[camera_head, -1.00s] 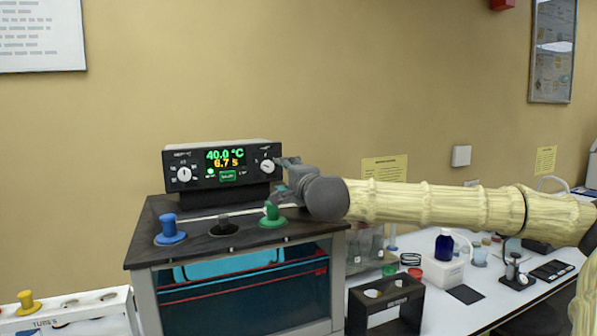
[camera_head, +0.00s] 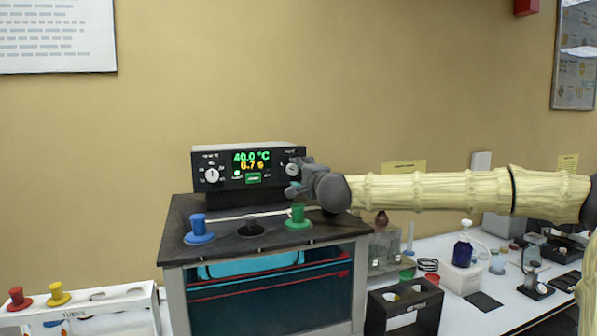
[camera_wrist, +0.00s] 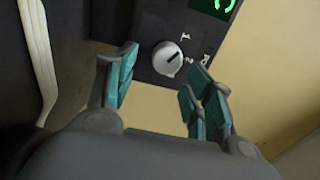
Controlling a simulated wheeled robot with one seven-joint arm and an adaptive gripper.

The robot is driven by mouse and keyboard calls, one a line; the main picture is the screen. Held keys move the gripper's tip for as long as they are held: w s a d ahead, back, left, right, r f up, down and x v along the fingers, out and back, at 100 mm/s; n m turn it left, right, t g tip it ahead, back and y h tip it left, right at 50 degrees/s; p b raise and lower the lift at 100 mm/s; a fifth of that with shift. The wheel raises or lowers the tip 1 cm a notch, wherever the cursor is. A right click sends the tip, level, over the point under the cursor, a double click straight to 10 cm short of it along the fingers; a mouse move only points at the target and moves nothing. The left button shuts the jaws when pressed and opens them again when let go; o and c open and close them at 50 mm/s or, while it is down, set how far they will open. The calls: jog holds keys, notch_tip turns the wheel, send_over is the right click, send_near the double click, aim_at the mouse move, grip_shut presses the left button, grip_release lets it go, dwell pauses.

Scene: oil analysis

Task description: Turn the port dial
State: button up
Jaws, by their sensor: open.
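The black control unit (camera_head: 249,200) carries a white dial at its right end (camera_head: 292,168) and another at its left end (camera_head: 212,176). Their labels are too small to read, so I cannot tell which is the port dial. My gripper (camera_head: 297,178) is at the right dial, its fingers open. In the wrist view, a white dial (camera_wrist: 167,58) with a dark pointer line lies between the teal-padded fingers of my gripper (camera_wrist: 163,70). Gaps show on both sides, so the fingers look apart from it.
The unit stands on a dark-topped bath (camera_head: 185,222) with a blue stopper (camera_head: 198,229) and a green stopper (camera_head: 298,217) just below my gripper. A tube rack (camera_head: 85,307) is at left. A blue bottle (camera_head: 463,250) and other labware crowd the right bench.

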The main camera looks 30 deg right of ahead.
jog(key=shift+w+r, duration=0.1)
jog(key=shift+w, duration=0.65)
jog(key=shift+w+a, duration=0.15)
jog(key=shift+a, duration=0.15)
jog(key=shift+a+r, duration=0.25)
jog(key=shift+a, duration=0.35)
jog(key=shift+c, duration=0.2)
jog(key=shift+a+r, duration=0.1)
jog(key=shift+a, duration=0.1)
jog(key=c, duration=0.7)
jog(key=shift+d, duration=0.2)
jog(key=shift+c, duration=1.4)
jog(key=shift+d, duration=0.5)
jog(key=shift+a, duration=0.3)
jog(key=shift+d, duration=0.25)
jog(key=shift+d+f, duration=0.1)
jog(key=shift+f, duration=0.1)
